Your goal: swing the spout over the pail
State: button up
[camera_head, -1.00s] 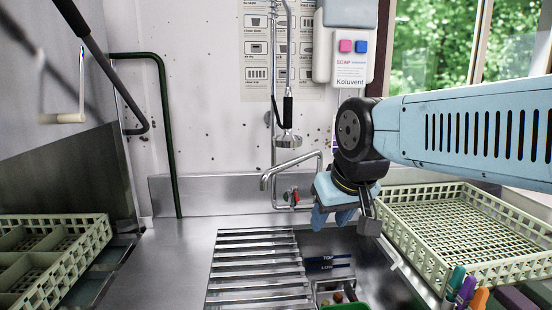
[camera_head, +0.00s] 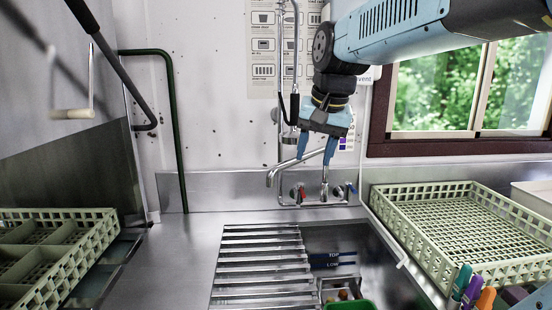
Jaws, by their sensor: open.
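The metal spout (camera_head: 288,164) of the wall tap slants from its downturned tip at the left up to the right, above the tap's red and blue handles. My gripper (camera_head: 315,160) is open and points down at the spout's right part. Its two light-blue fingers look to be on either side of the spout, but I cannot tell whether they touch it. A green object (camera_head: 350,304) is cut off at the bottom edge of the picture, in the sink; I cannot tell whether it is the pail. No other pail shows.
A slatted metal rack (camera_head: 255,262) lies left of the sink basin (camera_head: 345,238). A pale green crate (camera_head: 465,228) stands to the right, with markers in front. A divided crate (camera_head: 55,255) stands at the left. A spray hose (camera_head: 294,105) hangs just behind and left of my gripper.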

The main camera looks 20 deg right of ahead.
aim_at(289, 161)
jog(key=w+d+r+m+g, duration=0.1)
jog(key=w+r+m, duration=0.2)
jog(key=w, duration=0.5)
jog(key=w+d+r+m+g, duration=0.1)
jog(key=w+r+m, duration=0.2)
jog(key=w, duration=0.4)
jog(key=shift+y, duration=0.4)
jog(key=x, duration=1.3)
jog(key=shift+w+a+f, duration=0.1)
jog(key=shift+w+f, duration=0.1)
jog(key=shift+f, duration=0.05)
grip_shut()
